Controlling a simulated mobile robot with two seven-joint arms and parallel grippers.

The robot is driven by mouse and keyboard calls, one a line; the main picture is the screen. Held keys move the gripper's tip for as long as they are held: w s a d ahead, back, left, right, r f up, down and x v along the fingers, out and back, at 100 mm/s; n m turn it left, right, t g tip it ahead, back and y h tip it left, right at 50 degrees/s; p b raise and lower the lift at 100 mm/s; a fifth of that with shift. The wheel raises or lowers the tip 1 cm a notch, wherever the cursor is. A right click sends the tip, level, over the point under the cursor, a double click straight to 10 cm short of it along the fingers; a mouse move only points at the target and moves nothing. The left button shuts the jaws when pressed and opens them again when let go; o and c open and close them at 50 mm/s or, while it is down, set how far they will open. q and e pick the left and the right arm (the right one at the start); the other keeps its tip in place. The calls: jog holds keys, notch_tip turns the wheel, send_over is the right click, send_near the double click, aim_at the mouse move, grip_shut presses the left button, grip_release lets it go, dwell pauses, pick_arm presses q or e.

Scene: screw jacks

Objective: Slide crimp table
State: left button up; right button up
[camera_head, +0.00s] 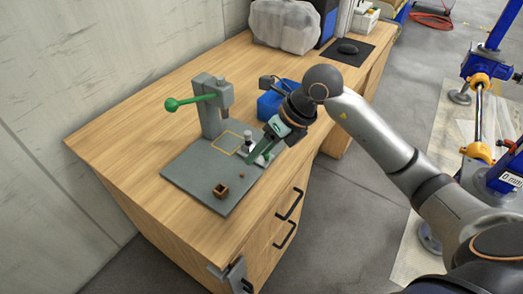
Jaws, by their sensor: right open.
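A grey press with a flat base plate (202,184) stands on the wooden workbench. Its upright column (209,108) carries a lever with a green knob (171,104) that points left. A yellow square outline (226,143) is marked on the plate in front of the column. A small light part with a dark top (248,140) stands on the plate right of the outline. My right gripper (258,154) is open, close beside this part at the plate's right edge; its fingers hide some of it, and I cannot tell whether they touch it. My left gripper is not in view.
A small brown open box (220,191) sits near the plate's front corner. A blue bin (278,99) stands behind my right gripper. A covered grey object (284,25) and a black mat (346,50) are at the back. The bench's left side is clear.

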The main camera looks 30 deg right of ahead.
jog(key=w+d+r+m+t+h, duration=0.1)
jog(key=w+d+h, duration=0.2)
jog(key=d, duration=0.4)
jog(key=x, duration=0.5)
jog(key=b+x, duration=0.1)
jog(key=x, duration=0.5)
jog(key=shift+s+f+b, duration=0.1)
jog(key=shift+f+b, duration=0.2)
jog(key=shift+f, duration=0.05)
grip_shut()
dwell(0.4)
